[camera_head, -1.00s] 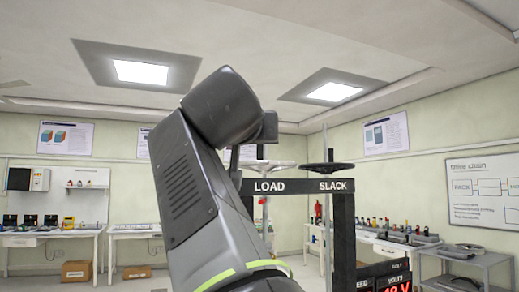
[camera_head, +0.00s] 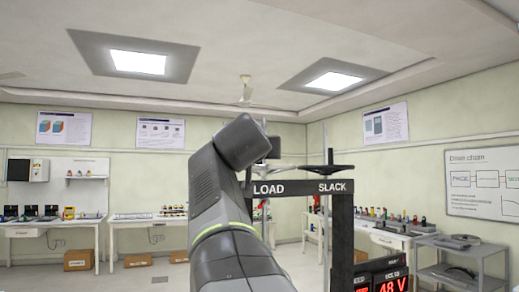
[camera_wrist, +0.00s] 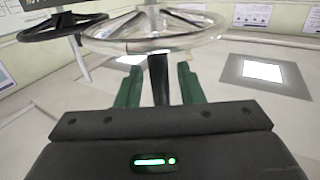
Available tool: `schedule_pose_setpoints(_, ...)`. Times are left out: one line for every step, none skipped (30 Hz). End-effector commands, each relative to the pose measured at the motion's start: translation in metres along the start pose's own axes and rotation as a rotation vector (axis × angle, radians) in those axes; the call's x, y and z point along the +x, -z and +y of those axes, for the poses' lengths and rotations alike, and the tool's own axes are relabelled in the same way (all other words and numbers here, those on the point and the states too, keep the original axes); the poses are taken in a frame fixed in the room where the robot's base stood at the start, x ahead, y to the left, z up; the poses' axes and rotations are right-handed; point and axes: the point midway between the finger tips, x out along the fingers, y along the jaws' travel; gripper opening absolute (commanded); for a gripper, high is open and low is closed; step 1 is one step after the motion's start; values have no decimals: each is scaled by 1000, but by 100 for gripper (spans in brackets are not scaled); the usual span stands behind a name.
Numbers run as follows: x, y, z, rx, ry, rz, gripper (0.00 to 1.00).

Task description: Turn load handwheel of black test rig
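The black test rig's crossbar (camera_head: 300,188) carries the words LOAD and SLACK. In the head view my arm covers most of the load side. My gripper (camera_wrist: 159,82) has two green fingers, one on each side of this shaft, with visible gaps. I cannot tell if either finger touches the wheel. The black slack handwheel (camera_head: 328,169) stands over the right of the rig; a black wheel also shows at the wrist view's upper left (camera_wrist: 62,25).
A lit display (camera_head: 390,284) reads 48 V low on the rig. A grey cart (camera_head: 462,262) stands at the right. Benches line the back, including a white one (camera_head: 50,226) at the left. Open floor (camera_head: 160,272) shows left of my arm.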

Motion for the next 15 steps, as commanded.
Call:
schedule_pose_setpoints(0, 0, 0, 0, 0, 0, 34)
schedule_pose_setpoints(0, 0, 0, 0, 0, 0, 34)
schedule_pose_setpoints(0, 0, 0, 0, 0, 0, 34)
schedule_pose_setpoints(0, 0, 0, 0, 0, 0, 34)
schedule_pose_setpoints(0, 0, 0, 0, 0, 0, 32)
schedule_pose_setpoints(0, 0, 0, 0, 0, 0, 24)
schedule_pose_setpoints(0, 0, 0, 0, 0, 0, 19)
schedule_pose_setpoints(0, 0, 0, 0, 0, 0, 13)
schedule_pose_setpoints(0, 0, 0, 0, 0, 0, 5)
schedule_pose_setpoints(0, 0, 0, 0, 0, 0, 0)
schedule_pose_setpoints(0, 0, 0, 0, 0, 0, 0)
schedule_pose_setpoints(0, 0, 0, 0, 0, 0, 0)
schedule_pose_setpoints(0, 0, 0, 0, 0, 0, 0)
schedule_pose_setpoints(0, 0, 0, 0, 0, 0, 0)
schedule_pose_setpoints(0, 0, 0, 0, 0, 0, 0)
